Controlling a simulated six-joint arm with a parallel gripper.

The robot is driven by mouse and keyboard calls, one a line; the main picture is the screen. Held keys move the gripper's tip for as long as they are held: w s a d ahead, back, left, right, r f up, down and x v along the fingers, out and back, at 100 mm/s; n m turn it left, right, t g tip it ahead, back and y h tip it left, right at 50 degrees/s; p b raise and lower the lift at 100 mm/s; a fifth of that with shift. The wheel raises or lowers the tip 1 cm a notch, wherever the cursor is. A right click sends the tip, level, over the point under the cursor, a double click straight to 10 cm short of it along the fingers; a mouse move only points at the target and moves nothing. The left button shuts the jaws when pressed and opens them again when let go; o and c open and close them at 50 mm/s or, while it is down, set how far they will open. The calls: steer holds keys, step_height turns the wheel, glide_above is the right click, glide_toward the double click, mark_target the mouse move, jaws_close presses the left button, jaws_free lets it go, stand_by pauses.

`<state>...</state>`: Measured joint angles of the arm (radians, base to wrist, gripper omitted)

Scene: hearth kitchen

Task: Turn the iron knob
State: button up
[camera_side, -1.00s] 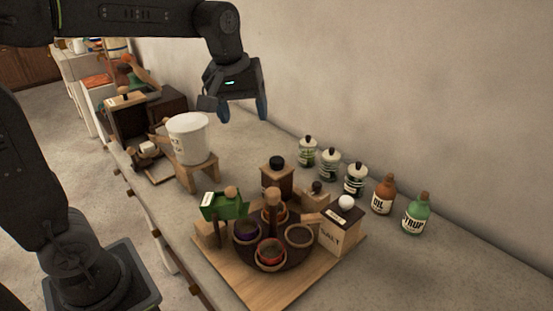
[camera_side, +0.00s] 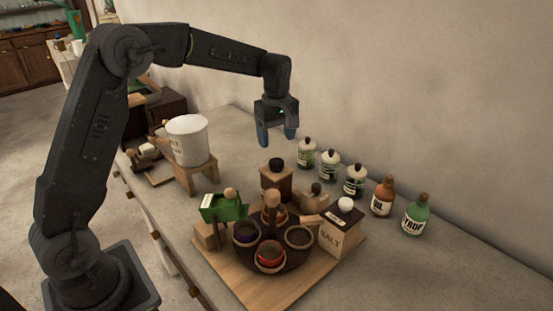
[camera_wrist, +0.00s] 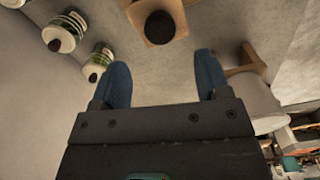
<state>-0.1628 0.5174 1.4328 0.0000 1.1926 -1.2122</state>
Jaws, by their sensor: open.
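A dark round knob (camera_side: 277,163), which looks like the iron one, sits on top of a brown wooden box (camera_side: 276,184) behind the round tray. In the wrist view the knob (camera_wrist: 159,27) shows from above, beyond the fingertips, near the top edge. My gripper (camera_side: 277,135) is open and empty, with its blue fingers pointing down above the knob and apart from it. Its fingers (camera_wrist: 161,72) also show spread in the wrist view, with bare counter between them.
A round dark tray (camera_side: 270,262) with small bowls and a central post stands on a wooden board (camera_side: 238,283). A salt box (camera_side: 341,228) stands right. Several jars (camera_side: 329,164) and bottles (camera_side: 416,215) line the wall. A white pot (camera_side: 188,142) on a wooden stand is at left.

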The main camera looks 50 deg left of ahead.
mark_target(277, 161)
step_height(277, 161, down, 7)
steer(key=shift+f, duration=0.2)
steer(key=shift+c, duration=0.3)
steer(key=c, duration=0.9)
steer(key=shift+o, duration=0.2)
steer(key=shift+m, duration=0.3)
